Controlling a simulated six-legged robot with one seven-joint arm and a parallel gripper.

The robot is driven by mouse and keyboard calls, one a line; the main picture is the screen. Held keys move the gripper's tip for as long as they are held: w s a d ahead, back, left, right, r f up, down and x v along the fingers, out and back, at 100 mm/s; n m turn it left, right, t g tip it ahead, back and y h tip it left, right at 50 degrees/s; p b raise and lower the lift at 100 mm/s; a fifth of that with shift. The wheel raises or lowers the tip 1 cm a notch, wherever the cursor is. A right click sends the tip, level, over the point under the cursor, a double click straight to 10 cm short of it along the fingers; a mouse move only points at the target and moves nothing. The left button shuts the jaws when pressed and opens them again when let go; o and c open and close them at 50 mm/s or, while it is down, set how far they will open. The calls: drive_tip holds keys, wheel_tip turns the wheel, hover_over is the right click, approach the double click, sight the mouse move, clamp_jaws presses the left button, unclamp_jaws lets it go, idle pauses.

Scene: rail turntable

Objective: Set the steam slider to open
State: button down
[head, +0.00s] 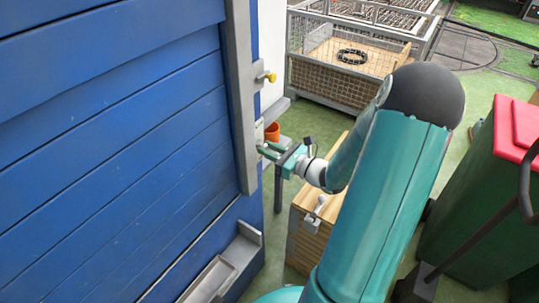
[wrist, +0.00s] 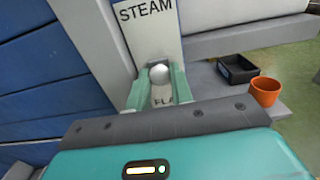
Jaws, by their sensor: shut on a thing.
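The steam slider's round pale knob (wrist: 159,73) shows in the wrist view on a white plate marked STEAM (wrist: 150,28). My gripper (wrist: 158,80) has one green finger on each side of the knob and is shut on it. Lettering beginning "FLA" shows just below the knob, partly hidden by my gripper. In the head view my gripper (head: 266,150) reaches left to the grey post at the edge of the blue wall. The slider is small there, and its setting cannot be read.
A yellow knob (head: 268,77) sticks out higher on the post. An orange pot (wrist: 265,92) and a black tray (wrist: 238,69) stand on a ledge to the right. A wooden cabinet (head: 303,245) is below my arm. A red-lidded green bin (head: 480,205) stands right.

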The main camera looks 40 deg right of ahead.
drive_tip(key=shift+r, duration=1.15)
drive_tip(key=c, duration=1.2)
unclamp_jaws()
drive_tip(key=shift+w, duration=0.1)
drive_tip(key=v, duration=1.4)
